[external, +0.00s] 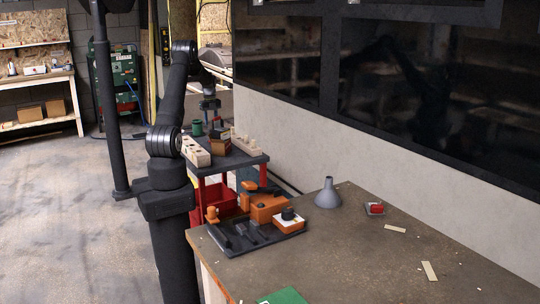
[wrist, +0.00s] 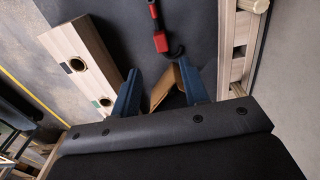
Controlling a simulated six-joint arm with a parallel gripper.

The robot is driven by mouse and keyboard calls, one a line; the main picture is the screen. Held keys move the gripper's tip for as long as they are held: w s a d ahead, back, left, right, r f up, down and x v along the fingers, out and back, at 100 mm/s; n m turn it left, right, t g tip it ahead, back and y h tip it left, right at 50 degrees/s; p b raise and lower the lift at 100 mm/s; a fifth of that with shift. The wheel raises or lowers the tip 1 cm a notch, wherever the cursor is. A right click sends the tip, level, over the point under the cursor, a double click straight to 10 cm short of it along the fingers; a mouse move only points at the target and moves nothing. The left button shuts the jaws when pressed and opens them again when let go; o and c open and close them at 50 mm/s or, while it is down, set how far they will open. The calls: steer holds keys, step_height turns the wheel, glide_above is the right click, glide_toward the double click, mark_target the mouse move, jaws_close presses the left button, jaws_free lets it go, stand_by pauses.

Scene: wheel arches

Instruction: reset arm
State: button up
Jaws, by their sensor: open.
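My arm rises at the centre left of the external view and reaches over a small cart (external: 252,160) with a dark top. My gripper (external: 210,110) points down above that cart. In the wrist view its two blue fingers (wrist: 159,70) are spread apart. A brown, box-like object (wrist: 168,88) shows between and below them; its lower part is hidden by the gripper body. I see no object clamped in the fingers. I cannot tell the exact height of the fingertips above the cart top.
A pale wooden block with round holes (wrist: 82,62) lies left of the fingers, a wooden rack (wrist: 236,45) right. The workbench (external: 350,250) holds an orange tool set (external: 265,208) and a grey funnel (external: 328,194). A wall runs alongside.

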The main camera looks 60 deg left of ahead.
steer(key=shift+f, duration=0.15)
step_height(320, 180, down, 12)
steer(key=shift+r, duration=1.9)
